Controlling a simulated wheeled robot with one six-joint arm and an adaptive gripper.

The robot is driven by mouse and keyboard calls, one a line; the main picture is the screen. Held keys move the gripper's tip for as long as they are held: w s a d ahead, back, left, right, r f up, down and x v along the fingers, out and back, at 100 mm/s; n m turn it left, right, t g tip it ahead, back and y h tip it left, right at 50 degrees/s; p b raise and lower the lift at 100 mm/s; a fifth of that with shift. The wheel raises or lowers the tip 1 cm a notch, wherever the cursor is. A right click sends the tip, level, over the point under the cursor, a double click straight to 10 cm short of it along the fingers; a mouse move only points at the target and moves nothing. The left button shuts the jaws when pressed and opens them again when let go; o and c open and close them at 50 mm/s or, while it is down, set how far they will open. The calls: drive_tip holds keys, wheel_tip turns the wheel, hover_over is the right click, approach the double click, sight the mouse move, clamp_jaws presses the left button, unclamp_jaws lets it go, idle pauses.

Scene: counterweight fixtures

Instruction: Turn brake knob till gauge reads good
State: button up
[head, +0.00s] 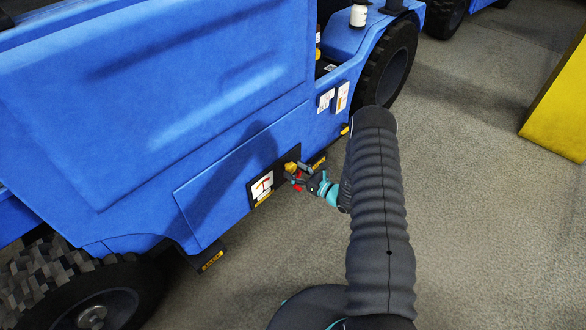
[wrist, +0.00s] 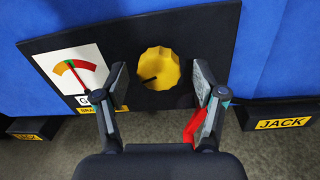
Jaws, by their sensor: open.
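The yellow brake knob (wrist: 158,68) sits on a black panel (wrist: 120,45) on the blue vehicle's side, with a dark pointer line aimed toward the lower left. It also shows in the head view (head: 291,167). The gauge (wrist: 73,70), left of the knob, has a red, yellow and green arc; its thin needle leans to the upper left, and the exact reading is hard to tell. My gripper (wrist: 160,88) is open, its fingers on either side of the knob's lower part; I cannot tell if they touch it. In the head view my gripper (head: 299,178) is at the panel.
A JACK block (wrist: 280,122) sticks out low on the right, and another dark block (wrist: 25,130) on the left. A red piece (wrist: 194,126) is by the right finger. A yellow block (head: 560,105) stands at the right; grey floor between is clear.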

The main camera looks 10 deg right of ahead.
drive_tip(key=shift+w+a, duration=0.5)
drive_tip(key=shift+w, duration=0.05)
drive_tip(key=c, duration=1.1)
drive_tip(key=shift+f+m+b, duration=0.15)
drive_tip(key=shift+m+b, duration=0.6)
drive_tip(key=shift+m, duration=0.05)
drive_tip(key=shift+c, duration=0.2)
drive_tip(key=shift+m, duration=0.7)
drive_tip(key=o, duration=1.1)
drive_tip(key=shift+o, duration=0.2)
drive_tip(key=shift+s+d, duration=0.1)
